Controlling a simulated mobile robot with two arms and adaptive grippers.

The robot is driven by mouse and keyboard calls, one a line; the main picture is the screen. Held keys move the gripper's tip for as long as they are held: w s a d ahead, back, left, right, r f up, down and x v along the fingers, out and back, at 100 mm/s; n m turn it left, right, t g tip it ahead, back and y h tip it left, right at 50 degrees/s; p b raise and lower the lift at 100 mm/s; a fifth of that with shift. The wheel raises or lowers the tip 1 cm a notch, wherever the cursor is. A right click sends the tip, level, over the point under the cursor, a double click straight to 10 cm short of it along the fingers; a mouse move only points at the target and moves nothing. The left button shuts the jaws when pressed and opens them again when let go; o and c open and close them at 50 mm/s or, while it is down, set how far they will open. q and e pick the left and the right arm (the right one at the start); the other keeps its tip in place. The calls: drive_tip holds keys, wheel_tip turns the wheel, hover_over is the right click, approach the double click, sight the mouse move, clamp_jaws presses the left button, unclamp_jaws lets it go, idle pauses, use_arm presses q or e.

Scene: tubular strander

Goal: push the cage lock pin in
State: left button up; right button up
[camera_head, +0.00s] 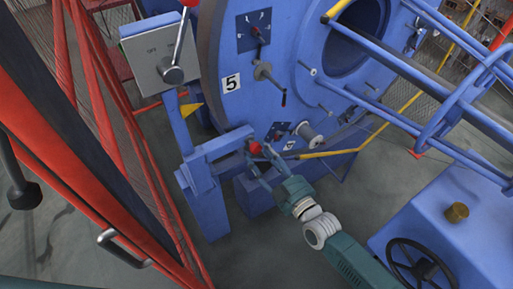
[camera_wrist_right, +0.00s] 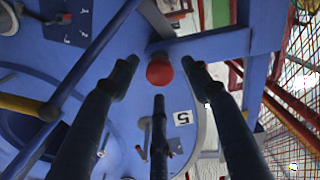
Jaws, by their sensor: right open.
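The cage lock pin shows as a red round knob (camera_head: 254,148) at the end of a blue bracket arm (camera_head: 217,149), beside the large blue disc. In the right wrist view the red knob (camera_wrist_right: 159,70) faces the camera, near the end of the bracket arm (camera_wrist_right: 210,45). The pin's shaft behind the knob is hidden. My right gripper (camera_head: 265,160) reaches in from the lower right; its dark fingers are spread around the knob's line, with gaps visible between fingers and knob in the wrist view. Contact is not visible. My left gripper is in neither view.
A grey switch box (camera_head: 152,58) with a lever stands upper left. Red mesh guarding (camera_head: 100,130) runs along the left. A blue cabinet with a black handwheel (camera_head: 420,262) is at lower right.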

drive_tip(key=v, duration=0.8)
drive_tip(key=shift+s, duration=0.2)
drive_tip(key=shift+d, duration=0.1)
